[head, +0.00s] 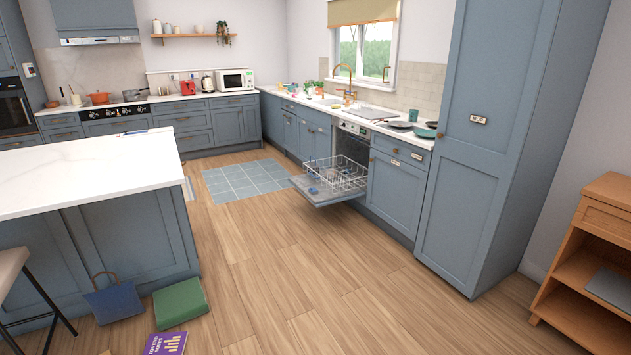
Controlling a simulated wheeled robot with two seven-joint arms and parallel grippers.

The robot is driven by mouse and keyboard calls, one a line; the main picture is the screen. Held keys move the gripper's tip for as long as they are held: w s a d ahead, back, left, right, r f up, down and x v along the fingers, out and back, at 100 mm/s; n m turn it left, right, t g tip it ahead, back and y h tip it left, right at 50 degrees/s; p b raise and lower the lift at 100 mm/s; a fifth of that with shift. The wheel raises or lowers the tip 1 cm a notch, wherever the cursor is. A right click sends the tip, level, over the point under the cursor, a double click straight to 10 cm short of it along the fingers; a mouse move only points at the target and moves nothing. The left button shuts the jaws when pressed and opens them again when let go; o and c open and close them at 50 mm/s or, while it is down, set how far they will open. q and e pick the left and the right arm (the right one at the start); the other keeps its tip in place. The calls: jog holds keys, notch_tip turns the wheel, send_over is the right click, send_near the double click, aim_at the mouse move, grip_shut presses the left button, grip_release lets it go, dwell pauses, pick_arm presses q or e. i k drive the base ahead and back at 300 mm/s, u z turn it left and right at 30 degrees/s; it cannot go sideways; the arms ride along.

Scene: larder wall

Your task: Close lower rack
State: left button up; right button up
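The dishwasher (352,146) is built into the blue cabinets under the right-hand counter. Its door (323,194) is folded down flat, open toward the room. The wire lower rack (325,176) is pulled out over the open door. A small blue item (313,190) shows at the rack's near left side; I cannot tell what it is. Part of the rack reaches back to the dark opening. Neither of my grippers is in the head view.
A white-topped island (95,172) stands on the left, with a blue bag (114,300), a green box (180,302) and a purple book (166,343) on the floor near it. A tall blue cabinet (480,150) stands right of the dishwasher. The wooden floor between is clear.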

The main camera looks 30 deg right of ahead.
aim_at(336, 173)
jog(key=z, duration=0.55)
jog(key=i, duration=6)
jog(key=u, duration=1.75)
jog(key=i, duration=0.55)
jog(key=z, duration=2.25)
